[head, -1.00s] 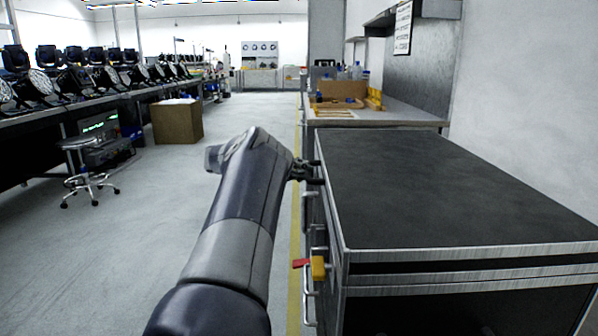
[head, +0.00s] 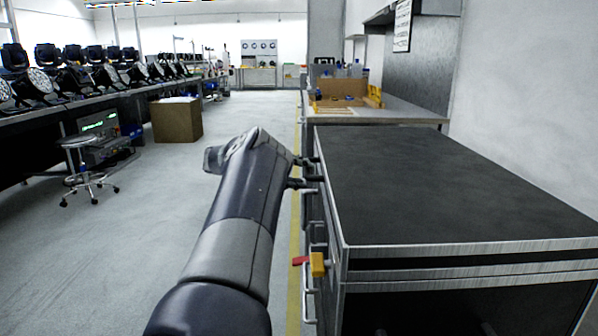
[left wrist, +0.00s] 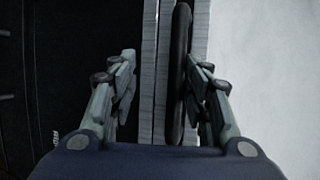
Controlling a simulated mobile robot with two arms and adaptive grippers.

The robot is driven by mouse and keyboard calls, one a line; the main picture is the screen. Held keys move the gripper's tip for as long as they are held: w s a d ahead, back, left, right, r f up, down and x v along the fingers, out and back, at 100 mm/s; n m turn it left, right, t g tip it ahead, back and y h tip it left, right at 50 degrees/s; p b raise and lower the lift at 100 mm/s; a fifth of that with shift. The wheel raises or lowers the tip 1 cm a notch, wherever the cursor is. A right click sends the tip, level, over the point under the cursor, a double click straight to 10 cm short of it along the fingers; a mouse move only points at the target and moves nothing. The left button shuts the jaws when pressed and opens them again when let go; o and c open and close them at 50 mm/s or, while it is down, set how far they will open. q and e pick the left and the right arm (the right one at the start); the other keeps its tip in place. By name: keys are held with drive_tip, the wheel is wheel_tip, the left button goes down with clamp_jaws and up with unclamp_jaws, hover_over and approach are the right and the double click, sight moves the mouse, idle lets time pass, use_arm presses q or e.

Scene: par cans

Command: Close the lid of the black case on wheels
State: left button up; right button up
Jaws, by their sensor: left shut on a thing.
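The black case (head: 440,180) with silver metal edges stands at the right of the head view. Its lid lies flat over the top, and its edge runs along the rims; I cannot tell whether it is latched. My left gripper (head: 303,172) is at the case's left side, just below the lid edge. In the left wrist view my left gripper (left wrist: 160,90) has a finger on either side of the metal rims (left wrist: 150,70) and a dark bar-like handle (left wrist: 180,75). It is shut on the handle, which lies against the right finger. My right gripper is not in view.
A red and yellow part (head: 317,264) and grey side handles (head: 308,300) sit on the case's left side. A workbench (head: 390,110) stands behind the case. The floor (head: 150,230) to the left is open, with a stool (head: 85,170) and a cardboard box (head: 177,120).

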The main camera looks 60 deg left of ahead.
use_arm(q)
drive_tip(key=shift+s+f, duration=0.15)
drive_tip(key=shift+f, duration=0.1)
drive_tip(key=v, duration=1.1)
drive_tip(key=shift+s+r, duration=0.3)
drive_tip(key=shift+s, duration=0.05)
